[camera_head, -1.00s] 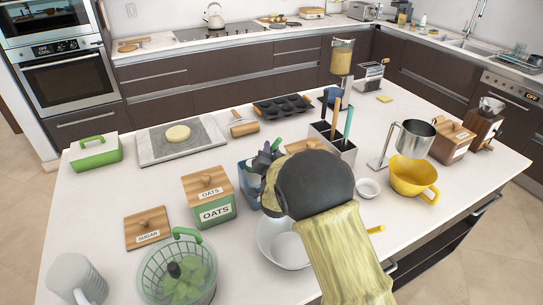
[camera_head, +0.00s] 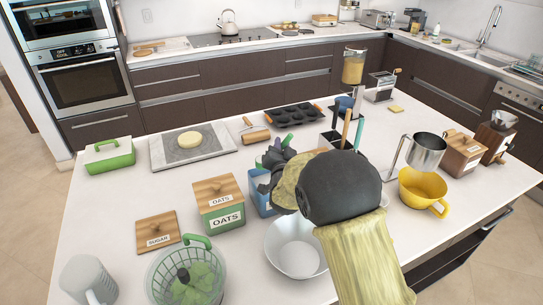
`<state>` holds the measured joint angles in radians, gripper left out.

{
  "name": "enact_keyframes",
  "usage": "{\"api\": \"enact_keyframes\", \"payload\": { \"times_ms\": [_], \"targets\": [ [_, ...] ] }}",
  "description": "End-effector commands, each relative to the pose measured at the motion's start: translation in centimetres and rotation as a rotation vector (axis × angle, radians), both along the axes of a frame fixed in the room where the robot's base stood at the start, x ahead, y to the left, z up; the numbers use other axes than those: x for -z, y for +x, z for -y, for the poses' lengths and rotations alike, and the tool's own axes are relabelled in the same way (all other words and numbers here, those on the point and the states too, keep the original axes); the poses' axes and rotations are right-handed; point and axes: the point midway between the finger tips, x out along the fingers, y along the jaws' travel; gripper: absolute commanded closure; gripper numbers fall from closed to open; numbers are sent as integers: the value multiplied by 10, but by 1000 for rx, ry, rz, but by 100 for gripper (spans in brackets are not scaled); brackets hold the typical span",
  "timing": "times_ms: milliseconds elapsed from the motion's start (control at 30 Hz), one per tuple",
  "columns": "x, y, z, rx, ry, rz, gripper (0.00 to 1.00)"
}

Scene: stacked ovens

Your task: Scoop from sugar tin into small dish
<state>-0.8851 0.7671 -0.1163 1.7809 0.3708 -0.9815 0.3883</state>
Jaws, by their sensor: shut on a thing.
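The sugar tin is the blue container (camera_head: 262,203), standing open behind my gripper and partly hidden by it. Its wooden lid marked SUGAR (camera_head: 157,231) lies on the counter to the left. The scooping end cannot be seen.
A large white bowl (camera_head: 297,250) sits below my wrist. The oats box (camera_head: 219,205) stands left of the tin, with a salad spinner (camera_head: 188,275) in front. A utensil rack (camera_head: 331,140), sifter (camera_head: 428,152) and yellow bowl (camera_head: 422,186) stand behind and to the right.

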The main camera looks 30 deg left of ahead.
Motion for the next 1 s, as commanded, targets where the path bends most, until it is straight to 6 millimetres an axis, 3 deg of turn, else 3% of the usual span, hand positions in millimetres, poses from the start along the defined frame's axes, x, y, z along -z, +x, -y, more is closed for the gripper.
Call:
{"api": "enact_keyframes", "payload": {
  "times_ms": [167,367,1000],
  "targets": [
    [0,1,2,1,1,2,100],
    [5,10,21,5,2,1,100],
    [20,59,136,5,2,1,100]
  ]
}}
